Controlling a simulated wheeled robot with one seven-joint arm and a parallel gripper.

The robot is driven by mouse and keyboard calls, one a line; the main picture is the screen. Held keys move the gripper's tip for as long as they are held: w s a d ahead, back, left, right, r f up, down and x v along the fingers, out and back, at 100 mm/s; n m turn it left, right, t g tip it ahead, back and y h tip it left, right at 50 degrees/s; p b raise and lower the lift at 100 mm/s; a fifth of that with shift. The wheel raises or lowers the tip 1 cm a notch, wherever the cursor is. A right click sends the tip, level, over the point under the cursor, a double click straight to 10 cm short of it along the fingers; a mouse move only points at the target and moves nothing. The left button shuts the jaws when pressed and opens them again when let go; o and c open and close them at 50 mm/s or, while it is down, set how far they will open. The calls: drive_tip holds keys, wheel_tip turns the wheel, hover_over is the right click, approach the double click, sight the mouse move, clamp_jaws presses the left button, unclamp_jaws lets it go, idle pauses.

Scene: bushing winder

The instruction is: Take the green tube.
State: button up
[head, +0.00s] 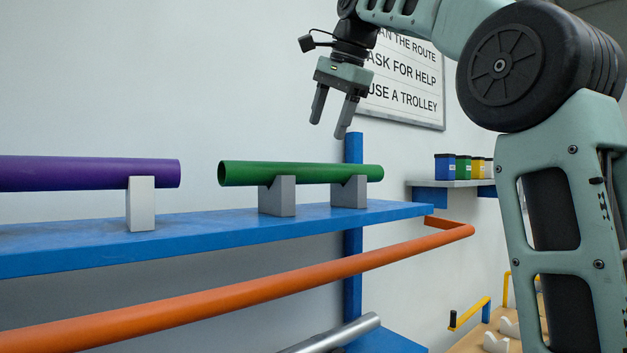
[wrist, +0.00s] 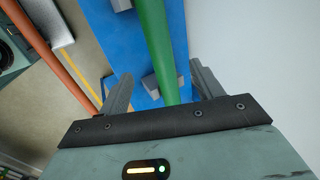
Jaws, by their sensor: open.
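The green tube (head: 300,173) lies level on two grey cradle blocks on the blue shelf in the head view. In the wrist view the green tube (wrist: 157,45) runs away from the gripper, between the lines of its two fingers. My gripper (head: 330,118) is open and empty, above the tube's right half in the head view, fingers pointing down and apart from the tube. In the wrist view my gripper (wrist: 160,85) has a finger on each side of the tube. The tube's near end is hidden behind the gripper body there.
A purple tube (head: 90,172) lies on a pale block to the left on the blue shelf (head: 200,232). An orange rail (head: 250,285) runs in front of and below the shelf. A blue post (head: 353,250) stands behind. Small coloured tins (head: 462,168) stand on a shelf at right.

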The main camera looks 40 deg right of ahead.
sight(317, 164)
drive_tip(key=shift+d+p+x, duration=0.1)
drive_tip(key=shift+p+x, duration=0.25)
drive_tip(key=shift+x, duration=2.35)
drive_tip(key=shift+d+p+x, duration=0.15)
drive_tip(key=shift+p+x, duration=0.15)
drive_tip(key=shift+x, duration=2.35)
drive_tip(key=c, duration=1.4)
